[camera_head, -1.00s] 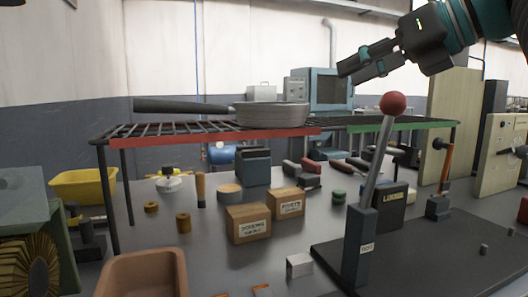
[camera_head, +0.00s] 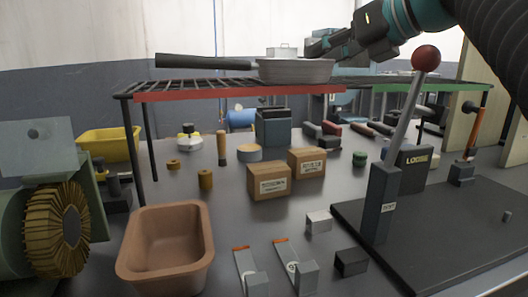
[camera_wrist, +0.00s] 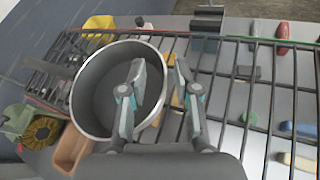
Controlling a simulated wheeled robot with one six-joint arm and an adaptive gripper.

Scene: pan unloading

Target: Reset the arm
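A grey metal pan (camera_head: 295,72) with a long dark handle stands on the wire rack, over its red-edged part (camera_head: 240,93). In the wrist view the pan (camera_wrist: 88,95) looks empty inside. My gripper (camera_head: 318,46) is just above the right side of the pan in the head view, pointing left. In the wrist view my gripper (camera_wrist: 159,66) has its two fingers apart, the left one over the pan's inside and the right one outside the rim. Whether a finger touches the pan cannot be told.
The rack's green-edged part (camera_head: 430,86) is bare to the right. A lever with a red ball (camera_head: 426,58) rises in front of it. Below are cardboard boxes (camera_head: 269,181), a brown tub (camera_head: 124,262), a yellow bin (camera_head: 108,146) and a machine with a brass wheel (camera_head: 62,228).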

